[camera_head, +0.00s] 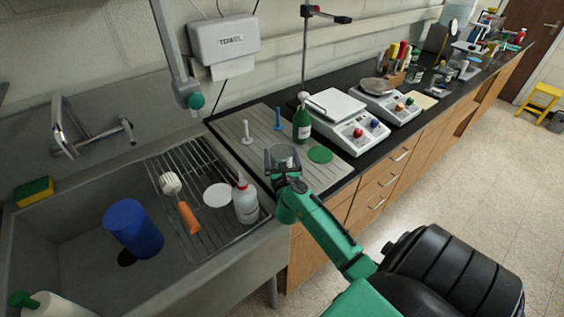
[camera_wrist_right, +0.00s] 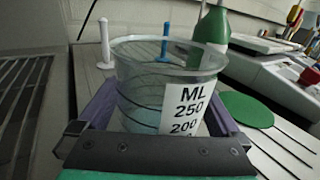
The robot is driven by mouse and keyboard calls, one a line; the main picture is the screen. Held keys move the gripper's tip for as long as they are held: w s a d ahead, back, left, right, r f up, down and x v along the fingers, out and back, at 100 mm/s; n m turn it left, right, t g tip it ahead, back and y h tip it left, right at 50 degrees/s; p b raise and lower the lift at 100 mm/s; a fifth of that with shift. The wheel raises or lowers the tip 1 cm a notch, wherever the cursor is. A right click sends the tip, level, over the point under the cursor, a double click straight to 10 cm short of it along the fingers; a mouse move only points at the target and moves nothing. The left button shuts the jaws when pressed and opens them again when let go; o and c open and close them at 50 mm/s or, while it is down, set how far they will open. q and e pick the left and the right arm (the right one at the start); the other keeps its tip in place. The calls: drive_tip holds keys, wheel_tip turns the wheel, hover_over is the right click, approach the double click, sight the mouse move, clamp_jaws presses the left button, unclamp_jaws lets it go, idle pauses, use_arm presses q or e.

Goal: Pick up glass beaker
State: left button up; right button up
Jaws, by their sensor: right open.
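The glass beaker (camera_head: 284,156) stands on the grey drainboard at the front edge of the counter. In the right wrist view the clear beaker (camera_wrist_right: 165,85) is upright, with a white label reading ML 250 and 200. My right gripper (camera_head: 283,161) is open, with its fingers on either side of the beaker. In the right wrist view the purple-lined fingers (camera_wrist_right: 155,115) flank its lower part. I cannot tell whether they touch the glass. The beaker's base is hidden behind the gripper body. My left gripper is not in view.
A green bottle (camera_head: 302,124), a green disc (camera_head: 320,155), a white peg (camera_head: 246,132) and a blue peg (camera_head: 278,117) are close to the beaker. A white device (camera_head: 341,116) stands to the right. The sink, with a blue cup (camera_head: 133,229) and a white squeeze bottle (camera_head: 245,203), lies left.

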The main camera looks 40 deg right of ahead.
drive_tip(key=c, duration=1.2)
drive_tip(key=shift+r, duration=0.1)
